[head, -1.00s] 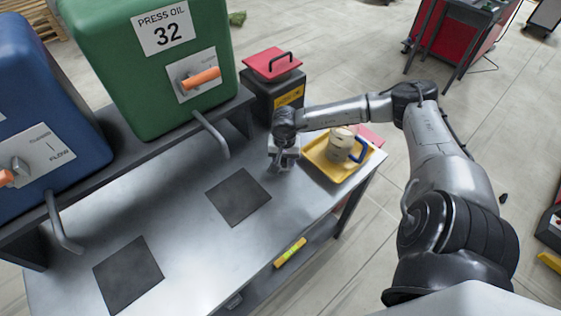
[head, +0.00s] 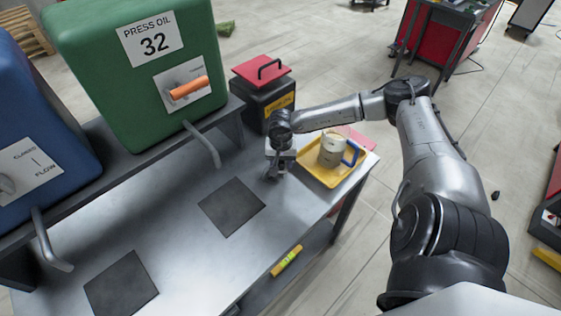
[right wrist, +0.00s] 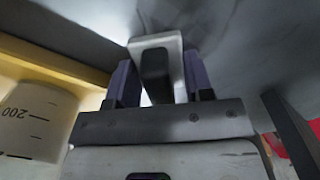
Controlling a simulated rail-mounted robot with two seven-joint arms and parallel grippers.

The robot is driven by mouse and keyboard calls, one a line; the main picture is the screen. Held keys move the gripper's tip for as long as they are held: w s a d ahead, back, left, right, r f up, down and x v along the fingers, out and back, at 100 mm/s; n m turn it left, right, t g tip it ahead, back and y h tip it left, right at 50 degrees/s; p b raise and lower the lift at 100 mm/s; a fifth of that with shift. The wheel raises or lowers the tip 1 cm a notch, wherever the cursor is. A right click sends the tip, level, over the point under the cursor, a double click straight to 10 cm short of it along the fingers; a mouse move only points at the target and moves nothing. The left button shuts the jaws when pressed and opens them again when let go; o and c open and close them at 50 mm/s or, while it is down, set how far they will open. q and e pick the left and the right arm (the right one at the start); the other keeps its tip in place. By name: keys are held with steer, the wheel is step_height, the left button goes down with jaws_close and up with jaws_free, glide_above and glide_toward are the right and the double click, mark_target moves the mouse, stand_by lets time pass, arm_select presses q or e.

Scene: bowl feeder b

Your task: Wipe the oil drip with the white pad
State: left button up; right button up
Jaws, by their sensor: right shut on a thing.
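My right gripper (head: 277,172) is low over the metal bench, just left of the yellow tray. In the right wrist view its two fingers (right wrist: 158,85) are shut on the dark grip of the white pad (right wrist: 151,42). The pad is close to the grey bench surface; I cannot tell whether it touches. In the head view the pad is mostly hidden by the gripper. I cannot make out an oil drip in either view. My left gripper is not in view.
A yellow tray (head: 313,177) with a measuring jug (head: 331,153) stands right of the gripper. A black can with a red lid (head: 264,78) stands behind. The green oil tank (head: 120,90) and its spout (head: 204,148) are left. Dark mats (head: 232,207) lie on the otherwise clear bench.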

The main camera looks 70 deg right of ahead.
mark_target(262, 182)
steer(key=shift+a+f, duration=0.1)
steer(key=shift+a, duration=0.6)
steer(key=shift+w+a, duration=0.35)
steer(key=shift+a, duration=0.25)
steer(key=shift+w+a+b, duration=0.3)
steer(key=shift+a+b, duration=0.1)
steer(key=shift+a, duration=0.3)
steer(key=shift+w+a+r, duration=0.25)
steer(key=shift+w+a, duration=0.15)
steer(key=shift+a, duration=0.35)
steer(key=shift+w+a+f+b, duration=0.1)
steer(key=shift+w+a+b, duration=0.2)
steer(key=shift+a, duration=0.45)
steer(key=shift+w+a+f+b, duration=0.1)
steer(key=shift+w+a+b, duration=0.1)
steer(key=shift+w+a, duration=0.4)
steer(key=shift+s+a, duration=0.15)
steer(key=shift+s, duration=0.05)
steer(key=shift+r, duration=0.2)
